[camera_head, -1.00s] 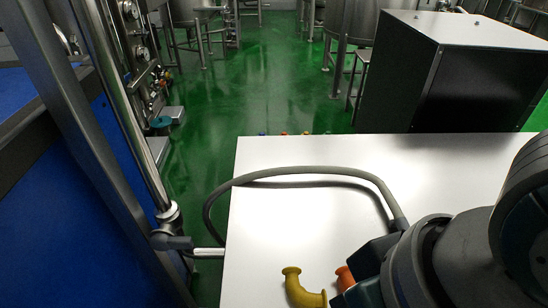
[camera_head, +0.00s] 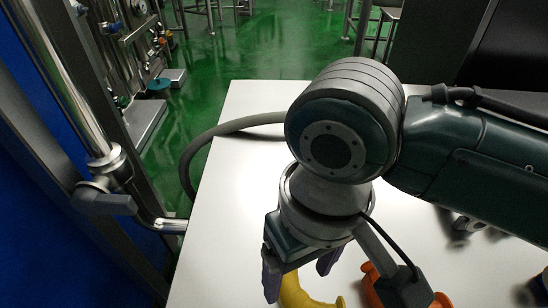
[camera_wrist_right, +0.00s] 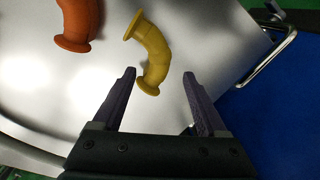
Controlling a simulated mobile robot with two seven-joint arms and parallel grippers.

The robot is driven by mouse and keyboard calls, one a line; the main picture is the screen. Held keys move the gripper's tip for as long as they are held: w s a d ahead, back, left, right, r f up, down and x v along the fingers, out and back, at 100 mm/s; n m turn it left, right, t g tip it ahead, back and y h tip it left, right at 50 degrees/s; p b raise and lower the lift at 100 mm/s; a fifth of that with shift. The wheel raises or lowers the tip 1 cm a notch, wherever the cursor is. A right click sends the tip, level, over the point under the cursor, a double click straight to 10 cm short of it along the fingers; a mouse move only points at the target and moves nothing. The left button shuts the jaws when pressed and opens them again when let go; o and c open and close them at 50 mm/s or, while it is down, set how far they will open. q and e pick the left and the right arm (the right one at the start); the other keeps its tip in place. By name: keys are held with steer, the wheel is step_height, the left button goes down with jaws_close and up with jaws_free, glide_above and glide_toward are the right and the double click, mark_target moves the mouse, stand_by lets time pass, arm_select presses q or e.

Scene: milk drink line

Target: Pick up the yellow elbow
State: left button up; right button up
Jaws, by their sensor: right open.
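The yellow elbow (camera_head: 297,294) is a curved pipe piece with flanged ends, lying on the white table top (camera_head: 215,225). In the head view its upper part is hidden behind my right gripper (camera_head: 298,277). In the right wrist view the yellow elbow (camera_wrist_right: 153,55) lies just beyond the fingertips, its near flange close to the gap between them. My right gripper (camera_wrist_right: 160,74) is open and empty, with its two dark fingers apart and pointing down over the table. My left gripper is in neither view.
An orange elbow (camera_head: 372,290) lies to the right of the yellow one and also shows in the right wrist view (camera_wrist_right: 78,22). The table's left part is clear.

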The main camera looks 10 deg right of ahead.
mark_target(295, 291)
step_height(295, 291, down, 6)
steer(key=shift+a+r+b, duration=0.1)
steer(key=shift+a+b, duration=0.05)
steer(key=shift+b, duration=1.05)
steer(key=c, duration=1.2)
